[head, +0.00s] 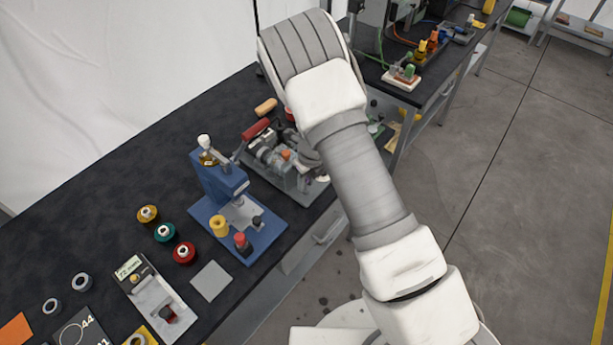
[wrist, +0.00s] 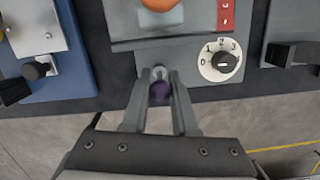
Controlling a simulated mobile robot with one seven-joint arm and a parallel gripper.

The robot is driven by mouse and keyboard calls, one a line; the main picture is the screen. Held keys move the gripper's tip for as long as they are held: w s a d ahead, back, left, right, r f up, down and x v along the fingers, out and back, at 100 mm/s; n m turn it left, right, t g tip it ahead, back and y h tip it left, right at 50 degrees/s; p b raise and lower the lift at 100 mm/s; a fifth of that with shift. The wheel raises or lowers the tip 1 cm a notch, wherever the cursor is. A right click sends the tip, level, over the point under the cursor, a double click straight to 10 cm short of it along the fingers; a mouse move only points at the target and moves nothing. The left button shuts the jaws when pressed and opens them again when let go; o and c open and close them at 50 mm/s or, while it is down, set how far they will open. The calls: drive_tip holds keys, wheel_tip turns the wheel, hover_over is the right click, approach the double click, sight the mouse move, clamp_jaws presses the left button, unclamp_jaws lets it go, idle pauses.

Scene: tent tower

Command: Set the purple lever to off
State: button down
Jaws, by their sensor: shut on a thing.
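The purple lever (wrist: 160,93) shows in the wrist view as a dark purple knob on a pale metal stem, at the near edge of a grey machine panel (wrist: 150,60). My gripper (wrist: 160,80) has its two fingers on either side of the lever and is shut on it. The fingers and the knob hide part of the stem, and I cannot read the lever's on or off setting. In the head view my arm hides the gripper and the lever.
Right of the lever is a black dial (wrist: 226,62) numbered 0 to 3. An orange round part (wrist: 159,4) sits above the panel. A blue press (head: 222,185) stands left of the grey machine (head: 270,155) on the black bench. Open floor lies to the right.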

sight(308, 180)
drive_tip(key=shift+w+a+h, duration=0.1)
drive_tip(key=shift+h, duration=0.2)
idle(0.5)
drive_tip(key=c, duration=0.7)
unclamp_jaws()
wheel_tip(308, 180, up, 17)
drive_tip(key=s, duration=0.1)
drive_tip(key=shift+d+r+b, duration=0.2)
drive_tip(key=shift+d+b, duration=0.15)
drive_tip(key=shift+d, duration=0.1)
